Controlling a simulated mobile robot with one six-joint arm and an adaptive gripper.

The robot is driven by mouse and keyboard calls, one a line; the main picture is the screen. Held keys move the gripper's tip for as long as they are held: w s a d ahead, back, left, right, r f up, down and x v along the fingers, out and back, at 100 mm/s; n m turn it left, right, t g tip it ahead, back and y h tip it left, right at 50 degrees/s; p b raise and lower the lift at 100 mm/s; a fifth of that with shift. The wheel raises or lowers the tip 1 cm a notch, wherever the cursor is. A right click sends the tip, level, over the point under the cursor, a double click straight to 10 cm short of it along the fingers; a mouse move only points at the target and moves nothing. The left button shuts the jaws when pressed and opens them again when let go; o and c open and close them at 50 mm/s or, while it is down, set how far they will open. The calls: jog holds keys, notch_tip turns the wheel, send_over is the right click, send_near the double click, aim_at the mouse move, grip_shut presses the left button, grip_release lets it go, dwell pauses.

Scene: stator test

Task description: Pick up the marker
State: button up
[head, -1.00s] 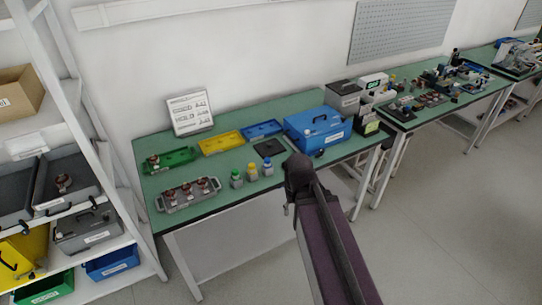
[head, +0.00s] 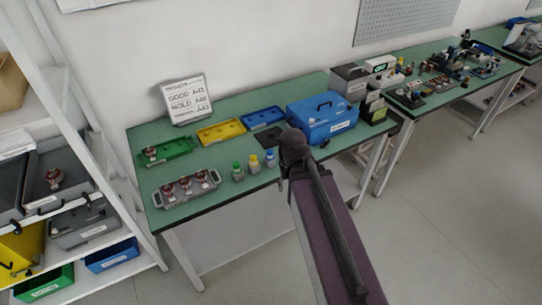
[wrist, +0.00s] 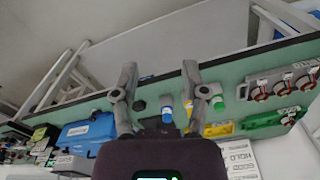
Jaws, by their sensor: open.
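I cannot make out a marker in either view; it may be too small or hidden. In the wrist view my gripper (wrist: 160,68) is open, with its two fingers spread and nothing between them. The green bench shows beyond the fingers, and small capped bottles appear close to the right finger. In the head view my dark arm crosses the front of the green bench (head: 232,198), and my fingers cannot be made out there.
The bench holds a blue toolbox (head: 321,119), a yellow tray (head: 221,131), a green tray (head: 178,149), a grey tray of copper-wound parts (head: 171,200), a sign (head: 187,99) and bottles (head: 238,172). A shelf rack (head: 100,170) stands at left. Open floor lies at right.

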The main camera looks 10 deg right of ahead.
jog(key=o, duration=0.3)
jog(key=shift+w, duration=0.15)
jog(key=shift+o, duration=0.2)
jog(key=n, duration=0.1)
send_over(270, 150)
jog(key=shift+w+a+r, duration=0.15)
jog(key=shift+w+r, duration=0.1)
notch_tip(270, 150, down, 9)
jog(key=b, duration=0.8)
jog(key=shift+r, duration=0.15)
jog(key=shift+s+f+b, duration=0.2)
jog(key=shift+f+b, duration=2.4)
jog(key=shift+b, duration=0.1)
